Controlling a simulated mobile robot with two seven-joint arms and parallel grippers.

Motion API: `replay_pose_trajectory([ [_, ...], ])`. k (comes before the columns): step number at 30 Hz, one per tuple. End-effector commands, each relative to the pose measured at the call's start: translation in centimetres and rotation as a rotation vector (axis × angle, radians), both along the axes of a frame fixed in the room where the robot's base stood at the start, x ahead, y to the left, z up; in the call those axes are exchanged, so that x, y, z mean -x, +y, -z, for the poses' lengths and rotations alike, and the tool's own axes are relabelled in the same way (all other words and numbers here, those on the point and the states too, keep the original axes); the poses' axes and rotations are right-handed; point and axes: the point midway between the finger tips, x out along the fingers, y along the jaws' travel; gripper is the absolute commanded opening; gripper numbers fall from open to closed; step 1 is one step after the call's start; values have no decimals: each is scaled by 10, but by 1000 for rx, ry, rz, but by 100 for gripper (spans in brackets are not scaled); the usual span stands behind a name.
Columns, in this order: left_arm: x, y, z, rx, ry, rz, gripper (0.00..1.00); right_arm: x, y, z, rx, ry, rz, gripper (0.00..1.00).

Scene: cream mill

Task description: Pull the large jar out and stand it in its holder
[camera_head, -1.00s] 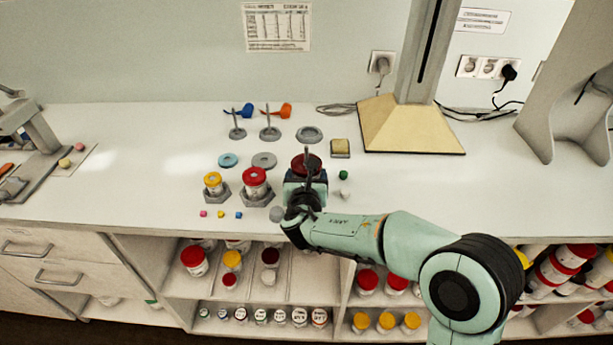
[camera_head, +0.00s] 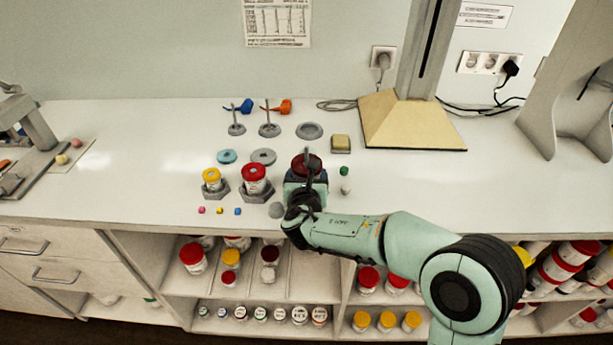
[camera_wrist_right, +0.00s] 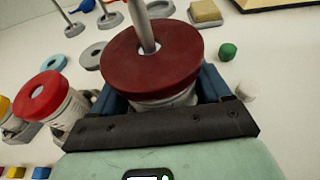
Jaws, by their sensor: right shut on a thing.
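A large jar with a dark red lid (camera_head: 306,160) is at the front middle of the white counter. My right gripper (camera_head: 305,181) is shut around the jar body, below the lid. In the right wrist view the lid (camera_wrist_right: 152,60) fills the middle, with a pale rod rising from its centre and the white jar body (camera_wrist_right: 165,101) between dark blue fingers. The jar looks upright. Its base is hidden, so I cannot tell whether it touches the counter or a holder. Two smaller jars, yellow-lidded (camera_head: 211,176) and red-lidded (camera_head: 254,174), stand in grey holders to its left.
A grey ring (camera_head: 309,130), a sponge (camera_head: 340,144) and a green cap (camera_head: 344,171) lie close to the jar. Two grey discs with upright stems (camera_head: 269,129) stand further back. Shelves below (camera_head: 320,288) hold several jars. The counter's left side has free room.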

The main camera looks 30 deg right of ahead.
Motion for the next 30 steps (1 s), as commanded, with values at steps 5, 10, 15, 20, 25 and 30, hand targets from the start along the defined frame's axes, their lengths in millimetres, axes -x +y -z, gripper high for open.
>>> replay_pose_trajectory([
  [5, 1, 0, 4, 0, 1, 0, 0, 0, 0, 3, 0, -2, 0, 40],
  [10, 1, 0, 7, 0, 2, 1, 0, 0, 0, 6, 0, -2, 0, 80],
  [15, 1, 0, 6, 0, 2, 0, 0, 0, 0, 5, 0, -2, 0, 100],
  [20, 1, 0, 6, 0, 2, 0, 0, 0, 0, 7, -1, 1, 0, 100],
  [25, 1, 0, 6, 0, 2, 0, 0, 2, 1, 5, 0, 0, 0, 100],
  [30, 1, 0, 4, -1, 2, 0, 0, 11, 7, 0, -1, -1, -2, 100],
])
